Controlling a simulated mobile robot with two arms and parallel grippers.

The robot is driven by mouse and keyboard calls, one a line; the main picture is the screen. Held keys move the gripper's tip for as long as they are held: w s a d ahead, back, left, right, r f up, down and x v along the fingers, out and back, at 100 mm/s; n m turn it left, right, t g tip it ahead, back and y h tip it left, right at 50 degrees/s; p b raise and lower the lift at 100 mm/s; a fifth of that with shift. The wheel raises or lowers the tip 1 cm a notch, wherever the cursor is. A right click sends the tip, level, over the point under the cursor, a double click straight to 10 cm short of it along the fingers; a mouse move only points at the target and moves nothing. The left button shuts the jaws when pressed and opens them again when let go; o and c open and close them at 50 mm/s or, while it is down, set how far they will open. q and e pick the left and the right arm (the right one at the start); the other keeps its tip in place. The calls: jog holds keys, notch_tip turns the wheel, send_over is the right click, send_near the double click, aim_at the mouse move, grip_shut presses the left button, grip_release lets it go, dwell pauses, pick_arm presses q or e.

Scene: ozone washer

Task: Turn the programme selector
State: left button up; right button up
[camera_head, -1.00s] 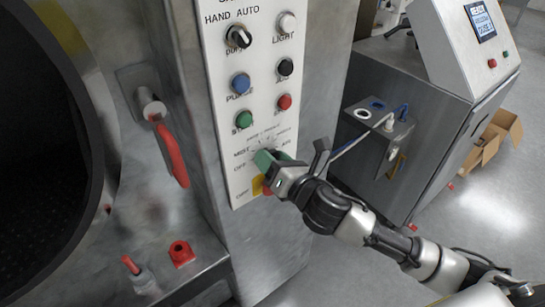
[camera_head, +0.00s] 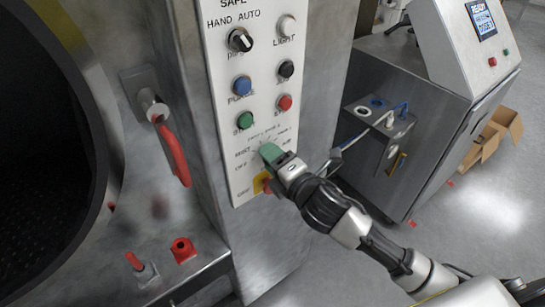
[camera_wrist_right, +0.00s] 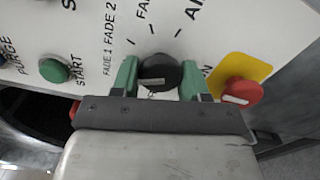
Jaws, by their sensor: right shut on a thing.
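The programme selector is a round black knob (camera_wrist_right: 158,73) low on the white control panel (camera_head: 214,70), with printed position marks around it. My right gripper (camera_head: 268,153) is at the selector in the head view and hides the knob there. In the right wrist view, the green fingers of my right gripper (camera_wrist_right: 157,80) stand on either side of the black knob and are shut on it. A pale line shows on the knob's near side. My left gripper is not in view.
A red emergency button (camera_wrist_right: 241,93) on a yellow plate sits close beside the selector. A green start button (camera_head: 245,120) and other buttons are above. A red door handle (camera_head: 173,155) is left of the panel. A steel cabinet (camera_head: 425,90) stands right.

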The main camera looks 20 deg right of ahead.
jog(key=shift+m, duration=0.3)
dwell(0.4)
jog(key=o, duration=0.8)
jog(key=shift+o, duration=0.2)
jog(key=b+v, duration=0.4)
jog(key=v, duration=0.6)
jog(key=shift+s+d, duration=0.2)
jog(key=shift+s, duration=0.15)
